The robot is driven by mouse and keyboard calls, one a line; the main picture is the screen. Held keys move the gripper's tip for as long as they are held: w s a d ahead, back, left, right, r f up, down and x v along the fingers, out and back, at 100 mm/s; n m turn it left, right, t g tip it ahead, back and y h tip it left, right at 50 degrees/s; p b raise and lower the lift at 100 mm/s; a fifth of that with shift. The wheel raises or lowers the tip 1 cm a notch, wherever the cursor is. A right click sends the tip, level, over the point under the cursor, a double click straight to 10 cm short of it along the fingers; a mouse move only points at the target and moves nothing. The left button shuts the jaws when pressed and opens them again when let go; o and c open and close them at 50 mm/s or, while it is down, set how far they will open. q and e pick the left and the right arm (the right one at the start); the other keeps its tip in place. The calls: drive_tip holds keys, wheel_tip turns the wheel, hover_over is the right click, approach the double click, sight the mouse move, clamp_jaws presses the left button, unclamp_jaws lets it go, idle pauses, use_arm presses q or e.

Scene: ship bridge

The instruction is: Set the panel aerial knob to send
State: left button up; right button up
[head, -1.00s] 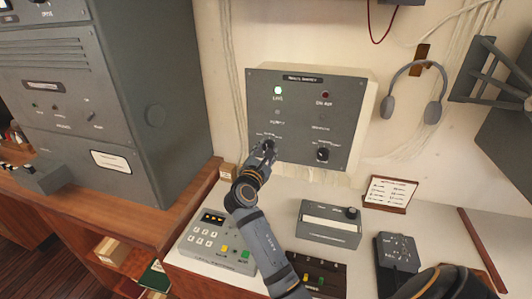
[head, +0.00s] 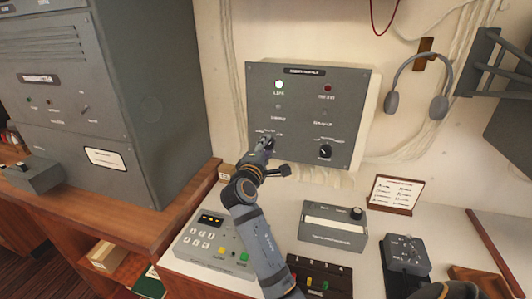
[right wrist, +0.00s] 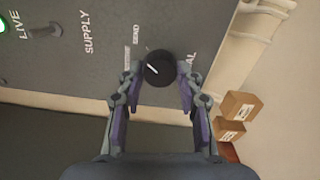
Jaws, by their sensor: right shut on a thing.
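The grey panel (head: 300,115) hangs on the wall. In the right wrist view a black round knob (right wrist: 158,68) with a white pointer line sits near the lettering "SEND" (right wrist: 136,33). The pointer slants to the upper left in that view; I cannot tell exactly which label it meets. Lettering ending in "AL" is partly hidden beside the knob. My right gripper (right wrist: 158,82) has a finger on either side of this knob and is shut on it. In the head view my right gripper (head: 266,146) covers the panel's lower left knob. My left gripper is not in view.
The panel has a lit green lamp (head: 279,84), a dark red lamp (head: 328,88) and another black knob (head: 325,151) at lower right. Below are a keypad box (head: 213,246) and a grey box (head: 333,228). A headset (head: 418,84) hangs at right.

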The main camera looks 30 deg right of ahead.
drive_tip(key=shift+m+b, duration=0.4)
drive_tip(key=shift+m, duration=0.4)
drive_tip(key=o, duration=1.2)
